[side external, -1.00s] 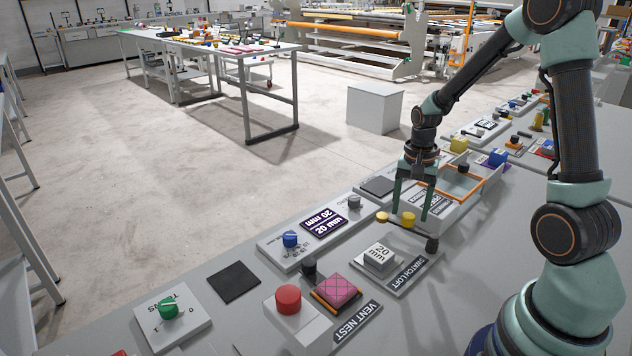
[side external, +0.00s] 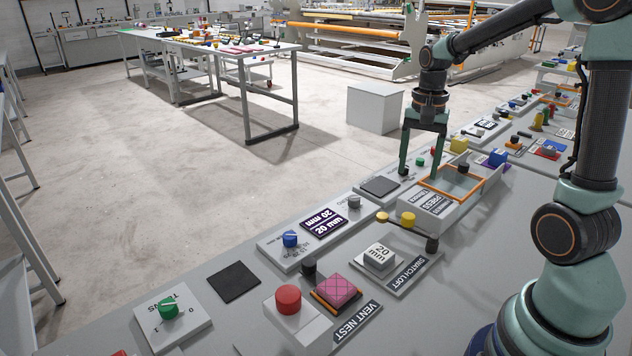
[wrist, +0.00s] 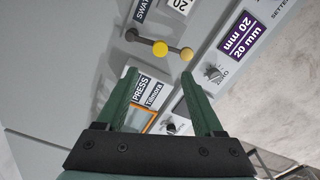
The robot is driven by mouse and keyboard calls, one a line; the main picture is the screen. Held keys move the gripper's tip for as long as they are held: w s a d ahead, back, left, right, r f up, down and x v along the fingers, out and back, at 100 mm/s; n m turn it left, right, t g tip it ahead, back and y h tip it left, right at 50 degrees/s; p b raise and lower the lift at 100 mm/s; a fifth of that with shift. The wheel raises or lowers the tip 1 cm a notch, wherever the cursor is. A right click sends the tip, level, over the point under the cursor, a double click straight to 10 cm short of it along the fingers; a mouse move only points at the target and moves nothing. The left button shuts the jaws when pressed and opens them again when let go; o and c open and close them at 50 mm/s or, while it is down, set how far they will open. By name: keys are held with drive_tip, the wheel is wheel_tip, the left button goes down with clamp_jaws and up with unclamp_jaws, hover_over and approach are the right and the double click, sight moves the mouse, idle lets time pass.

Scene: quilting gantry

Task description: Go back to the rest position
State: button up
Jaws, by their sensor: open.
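My gripper (side external: 421,172) is open and empty in the side external view, its two green fingers pointing down above the far part of the near console row, left of the orange-framed press tray (side external: 470,182). In the wrist view my gripper (wrist: 160,82) also shows open, with nothing between its fingers. Past the fingertips lies a dark bar with yellow knobs (wrist: 160,49). The PRESS label (wrist: 142,92) is between the fingers in that view.
The swatch loft holds a grey 20 mm block (side external: 380,256). A pink block (side external: 337,288) sits in the vent nest beside a red button (side external: 288,299). A purple 20 mm display (side external: 324,222) and a blue knob (side external: 290,239) stand left of the loft.

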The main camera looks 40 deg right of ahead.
drive_tip(key=shift+a, duration=0.1)
drive_tip(key=s+a+r+n+t, duration=0.2)
drive_tip(key=a+r+n, duration=0.1)
drive_tip(key=a+n, duration=0.3)
drive_tip(key=s+a+r+n+t, duration=0.2)
drive_tip(key=a+r+n+t, duration=0.1)
drive_tip(key=a+n, duration=0.4)
drive_tip(key=a, duration=0.2)
drive_tip(key=shift+s+a+r+n+t, duration=0.25)
drive_tip(key=shift+s+a+n+t, duration=0.05)
drive_tip(key=shift+s+a, duration=0.1)
